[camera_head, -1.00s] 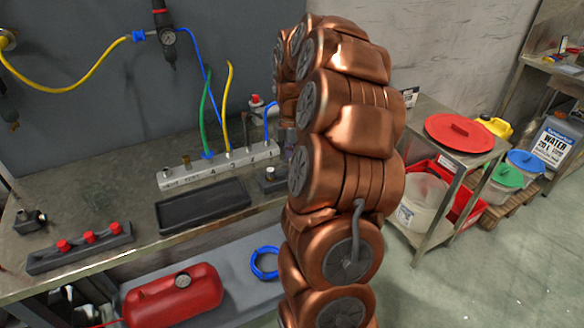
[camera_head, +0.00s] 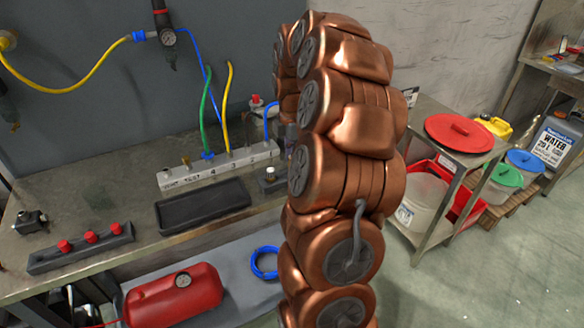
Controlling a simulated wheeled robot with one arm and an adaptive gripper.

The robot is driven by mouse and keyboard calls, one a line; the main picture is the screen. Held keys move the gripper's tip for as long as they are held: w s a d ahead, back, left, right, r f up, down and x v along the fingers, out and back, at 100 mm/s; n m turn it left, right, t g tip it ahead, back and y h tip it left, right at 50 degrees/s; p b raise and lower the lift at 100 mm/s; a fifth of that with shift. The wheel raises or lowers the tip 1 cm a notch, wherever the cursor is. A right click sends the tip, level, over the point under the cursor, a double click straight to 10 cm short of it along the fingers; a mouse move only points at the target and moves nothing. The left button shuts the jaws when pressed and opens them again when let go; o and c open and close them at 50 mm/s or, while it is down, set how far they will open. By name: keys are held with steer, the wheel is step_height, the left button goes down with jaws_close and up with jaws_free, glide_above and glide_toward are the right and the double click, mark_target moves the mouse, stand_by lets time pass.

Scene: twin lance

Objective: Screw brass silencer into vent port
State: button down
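The pale manifold block (camera_head: 220,167) lies on the bench, its front lettered VENT, TEST and numbers. The VENT end (camera_head: 167,173) is at its left. A small brass-coloured fitting (camera_head: 186,161) stands upright near TEST. A small pale metal fitting (camera_head: 270,172) stands on a dark block (camera_head: 272,182) right of the black tray; I cannot tell whether it is the silencer. My copper arm rises at centre right and curves over toward the bench. A grey part at its far end shows beside the manifold's right end; the fingers are hidden behind the arm.
An empty-looking black tray (camera_head: 202,206) lies before the manifold. A dark strip with red knobs (camera_head: 90,238) is at the front left. Green (camera_head: 204,112) and yellow (camera_head: 228,105) hoses rise from the manifold. A red tank (camera_head: 172,293) sits below. Bare bench lies left of the manifold.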

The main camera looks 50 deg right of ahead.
steer(key=shift+r+p, duration=0.4)
steer(key=shift+r, duration=1)
